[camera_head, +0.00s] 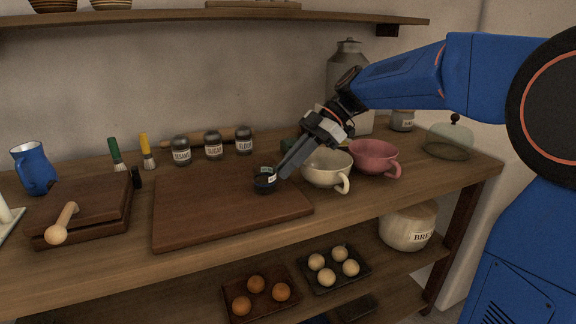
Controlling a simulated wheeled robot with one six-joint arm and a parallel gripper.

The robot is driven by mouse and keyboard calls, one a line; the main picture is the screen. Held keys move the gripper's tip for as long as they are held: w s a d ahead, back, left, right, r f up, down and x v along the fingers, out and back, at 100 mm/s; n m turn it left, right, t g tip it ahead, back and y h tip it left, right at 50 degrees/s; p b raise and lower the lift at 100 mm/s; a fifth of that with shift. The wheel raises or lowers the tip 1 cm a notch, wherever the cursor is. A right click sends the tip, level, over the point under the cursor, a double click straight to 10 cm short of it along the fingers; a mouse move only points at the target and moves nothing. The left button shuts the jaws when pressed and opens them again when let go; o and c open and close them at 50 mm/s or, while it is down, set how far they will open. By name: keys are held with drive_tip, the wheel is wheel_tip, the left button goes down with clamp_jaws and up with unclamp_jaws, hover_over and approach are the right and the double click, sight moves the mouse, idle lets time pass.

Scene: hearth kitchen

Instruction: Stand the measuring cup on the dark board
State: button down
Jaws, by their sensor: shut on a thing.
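The small dark measuring cup (265,184) with a white label is at the tips of my gripper (283,170). My gripper reaches down from the upper right and is shut on the cup's right side. The cup looks upright over the right half of the dark board (205,218), a wide brown wooden slab on the counter. I cannot tell whether its base touches the board or hangs just above it. The fingers hide part of the cup's right side.
A cream cup (322,171) and a pink cup (374,158) stand close to the right of my gripper. Labelled jars (213,146) stand behind the board. A smaller wooden block (92,199) with a wooden-handled tool lies left. The board's left and middle are clear.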

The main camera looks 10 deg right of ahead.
drive_tip(key=shift+f, duration=0.1)
drive_tip(key=c, duration=1.8)
unclamp_jaws()
drive_tip(key=shift+c, duration=0.2)
drive_tip(key=v, duration=1.2)
drive_tip(key=shift+s, duration=0.1)
